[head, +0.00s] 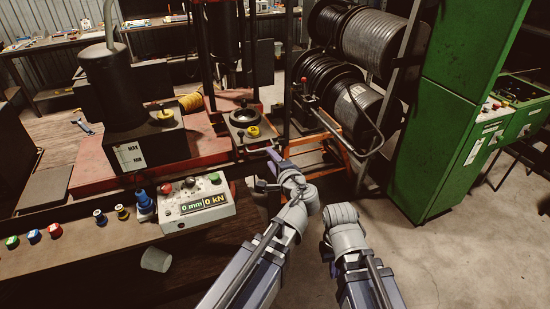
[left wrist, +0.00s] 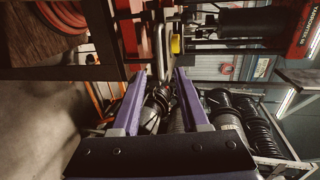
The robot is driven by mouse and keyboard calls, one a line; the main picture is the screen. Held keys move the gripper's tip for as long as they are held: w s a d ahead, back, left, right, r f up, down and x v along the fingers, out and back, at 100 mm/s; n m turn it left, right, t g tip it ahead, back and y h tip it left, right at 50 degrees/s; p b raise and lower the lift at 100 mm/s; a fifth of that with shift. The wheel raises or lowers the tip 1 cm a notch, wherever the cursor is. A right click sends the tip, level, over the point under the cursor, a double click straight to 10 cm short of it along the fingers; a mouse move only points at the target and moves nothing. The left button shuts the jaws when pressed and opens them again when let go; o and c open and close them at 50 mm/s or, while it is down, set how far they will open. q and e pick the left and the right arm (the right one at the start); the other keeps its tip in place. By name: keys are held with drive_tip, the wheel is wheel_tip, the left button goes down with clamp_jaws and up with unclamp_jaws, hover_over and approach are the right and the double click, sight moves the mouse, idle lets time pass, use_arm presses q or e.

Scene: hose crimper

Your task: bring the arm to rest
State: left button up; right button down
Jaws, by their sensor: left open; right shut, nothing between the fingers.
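My left arm reaches up from the bottom middle of the head view. Its gripper (head: 268,170) is open and empty, in front of the red-framed press. In the left wrist view the two purple fingers (left wrist: 160,88) stand apart with nothing between them. My right arm (head: 343,235) is beside it on the right, its wrist over bare floor. Neither arm visibly touches anything.
A control box (head: 193,203) showing 0 mm and 0 kN sits on the bench at left. A green cabinet (head: 455,110) stands at right. The floor (head: 440,260) at lower right is clear.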

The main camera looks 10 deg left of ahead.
use_arm(q)
drive_tip(key=shift+w+a, duration=0.15)
drive_tip(key=shift+f, duration=0.1)
drive_tip(key=s+d+f+n+g+h, duration=0.3)
drive_tip(key=s+f+n+g, duration=0.4)
drive_tip(key=s+f, duration=0.5)
drive_tip(key=s+d+f+g+h, duration=0.4)
drive_tip(key=s+d+f+g, duration=0.1)
drive_tip(key=s, duration=0.5)
drive_tip(key=d+g, duration=0.1)
drive_tip(key=d, duration=0.1)
drive_tip(key=shift+d+h, duration=0.3)
